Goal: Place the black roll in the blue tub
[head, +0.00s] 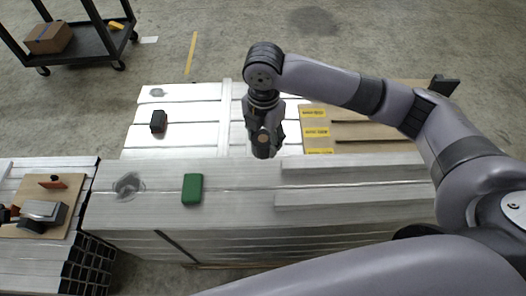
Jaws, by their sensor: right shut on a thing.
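My right gripper (264,146) points down over the far edge of the front stack of aluminium planks. It is shut on a dark rounded thing at its fingertips, which looks like the black roll; the gripper and the thing blend together, so its outline is unclear. I cannot tell whether it touches the planks below. No blue tub shows in this view.
A green box (192,189) lies on the front plank stack (240,215). A small black block (158,121) sits on the lower pale planks behind. A board with tools (45,205) is at left. A black cart (90,42) carries a cardboard box (48,37).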

